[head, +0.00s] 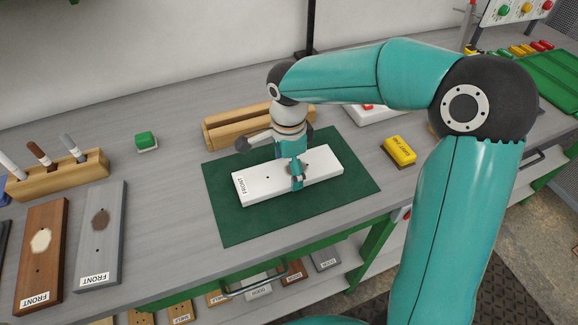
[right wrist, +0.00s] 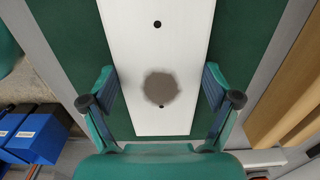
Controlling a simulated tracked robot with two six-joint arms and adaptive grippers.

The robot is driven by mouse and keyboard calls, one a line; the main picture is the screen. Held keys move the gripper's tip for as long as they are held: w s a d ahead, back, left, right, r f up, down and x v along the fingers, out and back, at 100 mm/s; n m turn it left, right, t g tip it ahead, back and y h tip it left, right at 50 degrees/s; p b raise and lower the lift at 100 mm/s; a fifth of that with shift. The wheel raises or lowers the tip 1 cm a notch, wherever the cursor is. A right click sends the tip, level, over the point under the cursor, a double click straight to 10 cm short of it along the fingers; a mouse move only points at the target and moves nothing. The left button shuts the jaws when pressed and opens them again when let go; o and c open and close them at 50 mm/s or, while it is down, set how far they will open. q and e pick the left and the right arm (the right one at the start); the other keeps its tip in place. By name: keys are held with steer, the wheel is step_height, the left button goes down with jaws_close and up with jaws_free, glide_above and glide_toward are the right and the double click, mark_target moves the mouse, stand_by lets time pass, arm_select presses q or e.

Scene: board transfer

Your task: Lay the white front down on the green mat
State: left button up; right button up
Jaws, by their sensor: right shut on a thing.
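The white front (head: 248,188) is a long white board with a FRONT label at its left end. It lies flat over the green mat (head: 225,225), running lengthwise across it; I cannot tell whether it touches the mat or is just above. My right gripper (head: 292,170) is shut across the board's width near its middle. In the right wrist view, its fingers (right wrist: 160,78) flank the board's long edges. That view shows the white front (right wrist: 160,45) with two dark holes and a grey round patch, and the green mat (right wrist: 75,40) beneath. My left gripper is not in view.
Brown (head: 42,250) and grey (head: 101,235) fronts lie at left, near a wooden rack (head: 60,178) of markers. A green block (head: 146,140), a wooden holder (head: 235,125) and a yellow block (head: 399,151) surround the mat.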

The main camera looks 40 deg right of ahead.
steer(key=shift+f, duration=0.1)
steer(key=o, duration=1.1)
step_height(320, 180, up, 12)
steer(key=shift+f, duration=0.1)
